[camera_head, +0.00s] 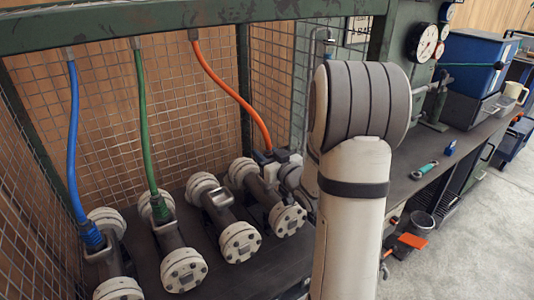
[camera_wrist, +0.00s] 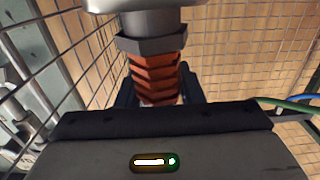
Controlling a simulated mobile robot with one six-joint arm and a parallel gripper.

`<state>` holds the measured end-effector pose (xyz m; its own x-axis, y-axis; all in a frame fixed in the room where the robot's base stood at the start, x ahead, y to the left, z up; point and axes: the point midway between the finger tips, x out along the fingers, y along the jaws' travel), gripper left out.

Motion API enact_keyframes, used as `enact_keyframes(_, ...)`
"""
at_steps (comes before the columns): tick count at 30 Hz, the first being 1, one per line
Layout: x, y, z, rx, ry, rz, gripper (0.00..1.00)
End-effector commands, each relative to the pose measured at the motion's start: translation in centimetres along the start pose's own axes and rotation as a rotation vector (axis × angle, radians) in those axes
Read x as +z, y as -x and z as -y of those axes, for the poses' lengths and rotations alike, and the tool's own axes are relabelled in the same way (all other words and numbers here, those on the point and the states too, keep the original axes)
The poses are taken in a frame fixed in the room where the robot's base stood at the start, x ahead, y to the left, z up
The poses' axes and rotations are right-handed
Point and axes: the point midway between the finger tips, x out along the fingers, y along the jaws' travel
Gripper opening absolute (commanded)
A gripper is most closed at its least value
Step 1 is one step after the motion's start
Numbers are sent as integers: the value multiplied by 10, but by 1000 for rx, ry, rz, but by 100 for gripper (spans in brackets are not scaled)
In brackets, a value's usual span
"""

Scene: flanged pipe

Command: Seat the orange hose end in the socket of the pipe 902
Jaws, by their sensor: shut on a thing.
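The orange hose (camera_head: 228,88) hangs from the overhead beam and curves down right to my gripper (camera_head: 280,165). In the wrist view the ribbed orange hose end (camera_wrist: 158,72) with its grey hexagonal collar (camera_wrist: 150,43) is between the jaws of my gripper (camera_wrist: 158,90), which is shut on it. The gripper is over the rear part of the rightmost flanged pipe (camera_head: 272,203). The tip of the hose end and any socket under it are hidden. Another pipe (camera_head: 225,215), just left, has an open rectangular socket on top. No number 902 is readable, so I cannot tell which pipe bears it.
A blue hose (camera_head: 74,140) and a green hose (camera_head: 143,120) run down to the two left pipes. Wire mesh (camera_head: 180,90) closes the back and left. A workbench (camera_head: 425,175) with gauges and a blue box (camera_head: 480,62) stands right. My arm covers the centre right.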

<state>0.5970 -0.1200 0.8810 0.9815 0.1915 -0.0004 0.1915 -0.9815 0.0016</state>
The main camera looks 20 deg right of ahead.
Motion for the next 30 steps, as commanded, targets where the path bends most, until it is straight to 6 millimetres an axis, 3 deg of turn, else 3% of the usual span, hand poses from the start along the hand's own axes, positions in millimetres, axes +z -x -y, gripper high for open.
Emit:
enact_keyframes(11, 7, 0, 0, -1, 1, -2, 2)
enact_keyframes(12, 6, 0, 0, -1, 1, -2, 36)
enact_keyframes(21, 6, 0, 0, -1, 0, -1, 60)
enact_keyframes(30, 7, 6, 0, 1, -1, 1, 60)
